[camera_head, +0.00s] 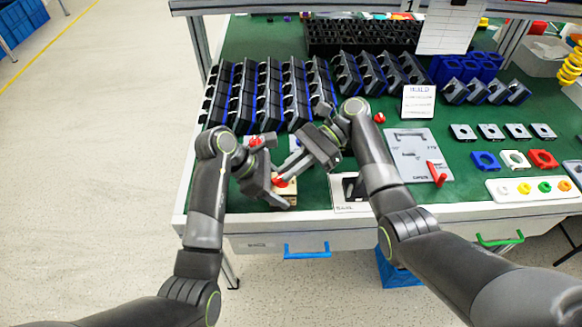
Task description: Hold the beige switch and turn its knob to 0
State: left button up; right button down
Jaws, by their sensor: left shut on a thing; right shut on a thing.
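The beige switch (289,196) sits near the front edge of the green table. Its red knob (279,182) shows on top, partly covered by my grippers. My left gripper (284,200) is shut on the switch body at its near side. My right gripper (285,177) reaches in from the upper right and is shut on the knob. The knob's pointer position and any markings are too small and too hidden to read.
Rows of black modules (268,95) stand behind the grippers. A grey panel (418,155) with a red handle lies to the right, beside a framed black-and-white part (349,190). Another red piece (254,141) lies just behind my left gripper. The table's front edge is close.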

jog(key=c, duration=1.5)
grip_release()
jog(key=shift+t, duration=0.3)
